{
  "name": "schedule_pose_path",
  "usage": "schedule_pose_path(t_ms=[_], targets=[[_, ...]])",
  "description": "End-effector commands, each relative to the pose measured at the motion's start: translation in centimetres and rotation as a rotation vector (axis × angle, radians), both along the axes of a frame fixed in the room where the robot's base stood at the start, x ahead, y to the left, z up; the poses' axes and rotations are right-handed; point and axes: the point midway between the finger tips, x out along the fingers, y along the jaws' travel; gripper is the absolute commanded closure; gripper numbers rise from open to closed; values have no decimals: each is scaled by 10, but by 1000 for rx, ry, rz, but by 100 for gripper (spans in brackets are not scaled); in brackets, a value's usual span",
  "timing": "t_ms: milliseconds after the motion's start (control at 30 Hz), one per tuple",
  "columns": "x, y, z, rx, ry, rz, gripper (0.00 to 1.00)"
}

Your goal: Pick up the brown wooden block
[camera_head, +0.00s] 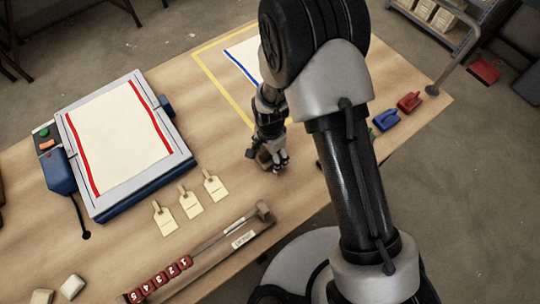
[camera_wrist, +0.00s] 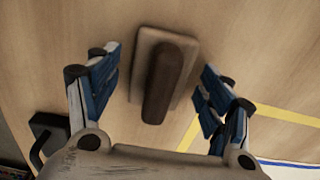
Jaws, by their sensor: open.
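The brown wooden block (camera_wrist: 163,85) lies on the table in the wrist view, with a lighter flat base and a darker raised bar along its middle. My gripper (camera_wrist: 160,80) is open, with one blue-padded finger on each side of the block and a visible gap to both. In the head view my gripper (camera_head: 277,164) is low over the table, and the block (camera_head: 263,157) shows only partly beside its fingers. The wrist view does not show clearly how high the fingertips are above the table.
A framed board with cream cloth (camera_head: 120,135) lies to the left. Tags (camera_head: 190,203) and a rail with red numbered cubes (camera_head: 160,278) lie nearer. A yellow-taped area with cloth (camera_head: 243,58) is behind. Blue (camera_head: 386,120) and red (camera_head: 409,102) handled items stand right.

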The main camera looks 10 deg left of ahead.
Motion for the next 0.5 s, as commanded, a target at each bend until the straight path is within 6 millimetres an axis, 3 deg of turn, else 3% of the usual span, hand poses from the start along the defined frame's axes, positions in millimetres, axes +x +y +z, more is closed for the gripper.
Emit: schedule_pose_path(t_ms=[200, 500], targets=[[0, 0, 0, 1, -1, 0, 28], [0, 0, 0, 1, -1, 0, 48]])
